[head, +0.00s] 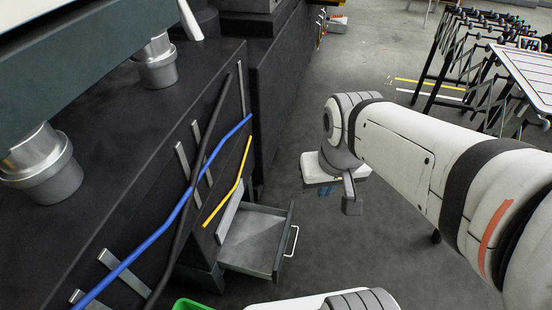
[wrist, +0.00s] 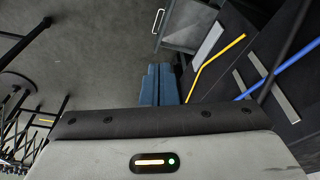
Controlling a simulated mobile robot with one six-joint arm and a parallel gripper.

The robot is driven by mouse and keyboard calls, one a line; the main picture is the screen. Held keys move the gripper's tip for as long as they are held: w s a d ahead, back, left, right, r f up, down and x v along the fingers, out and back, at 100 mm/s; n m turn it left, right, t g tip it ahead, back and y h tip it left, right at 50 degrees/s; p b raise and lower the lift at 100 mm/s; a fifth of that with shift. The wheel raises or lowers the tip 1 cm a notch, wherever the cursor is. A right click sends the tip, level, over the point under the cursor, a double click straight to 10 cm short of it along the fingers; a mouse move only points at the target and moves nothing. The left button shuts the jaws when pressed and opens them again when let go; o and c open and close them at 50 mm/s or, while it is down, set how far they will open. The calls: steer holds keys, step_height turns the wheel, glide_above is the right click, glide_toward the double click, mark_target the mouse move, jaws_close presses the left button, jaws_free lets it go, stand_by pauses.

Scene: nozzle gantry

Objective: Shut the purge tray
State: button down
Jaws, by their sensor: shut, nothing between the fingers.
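The purge tray (head: 248,243) is a grey drawer pulled out of the low part of the black machine, in the lower middle of the head view. Its pale handle (head: 293,241) is on its outer front panel. The tray also shows at the top of the wrist view (wrist: 187,28), with its handle (wrist: 158,20) to the left. My gripper (head: 327,191) is up and to the right of the tray in the head view, apart from it. Its blue fingers (wrist: 158,84) are together and empty in the wrist view.
The black machine (head: 95,180) fills the left, with a blue hose (head: 185,200), a dark hose and a yellow hose (head: 232,186) along its side. A green bin (head: 190,304) shows at the bottom edge. Folding black stands (head: 475,60) are at the upper right. Grey floor is clear beyond the tray.

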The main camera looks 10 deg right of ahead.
steer(key=w+d+f+m+g+y+b, duration=0.15)
steer(key=w+f+m+b, duration=0.3)
steer(key=f, duration=0.65)
steer(key=w+f+m+y+b, duration=0.3)
steer(key=w+f+b, duration=0.3)
steer(key=f, duration=0.5)
steer(key=w+d+f+m+g+y+b, duration=0.15)
steer(key=w+f+m+b, duration=0.3)
steer(key=f, duration=0.75)
steer(key=w+d+f+m+t+y+b, duration=0.1)
steer(key=w+f+m+b, duration=0.15)
steer(key=f, duration=0.45)
steer(key=w+d+f+m+t+y+b, duration=0.15)
steer(key=f+b, duration=0.25)
steer(key=f, duration=0.4)
steer(key=m+t+b, duration=0.1)
steer(key=m+b, duration=0.5)
steer(key=b, duration=0.3)
glide_above(291, 256)
step_height(291, 256, down, 24)
steer(key=shift+d+f, duration=0.1)
steer(key=shift+f, duration=0.05)
steer(key=shift+w+a+t, duration=0.2)
steer(key=shift+a+t, duration=0.05)
steer(key=shift+a, duration=0.35)
